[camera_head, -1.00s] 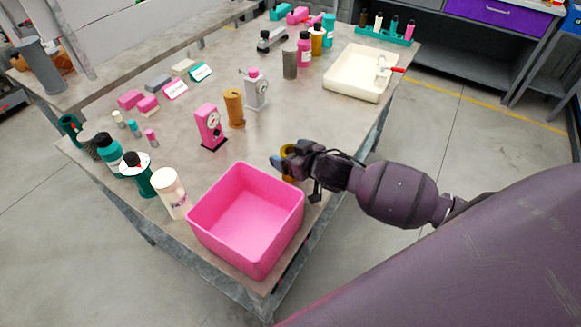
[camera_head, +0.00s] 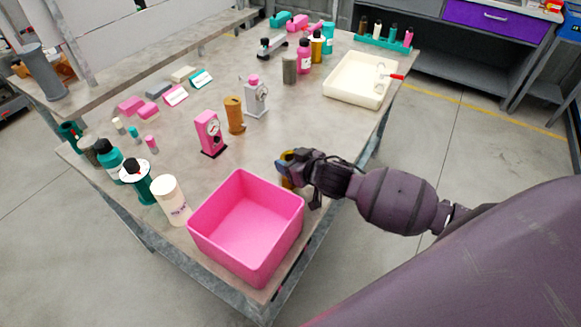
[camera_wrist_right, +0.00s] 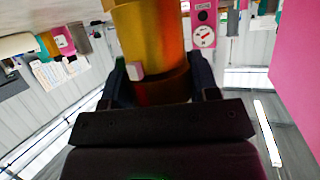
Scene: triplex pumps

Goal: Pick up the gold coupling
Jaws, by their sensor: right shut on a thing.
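The gold coupling (camera_wrist_right: 152,45) is a shiny gold-orange cylinder with a small pale pink block-like piece on its side. It fills the top middle of the right wrist view. My right gripper (camera_wrist_right: 160,85) is shut on it, one finger on each side. In the head view the right gripper (camera_head: 287,168) is above the table, just right of the pink bin, and only a small bit of the gold coupling (camera_head: 286,183) shows by its fingers. The rest is hidden by the gripper. My left gripper is not in view.
An open pink bin (camera_head: 207,232) stands at the table's near corner. A pink gauge unit (camera_head: 209,132), an orange cylinder (camera_head: 234,114) and a grey gauge unit (camera_head: 256,97) stand behind. A white tray (camera_head: 352,96) is at the right. Bottles line the left edge.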

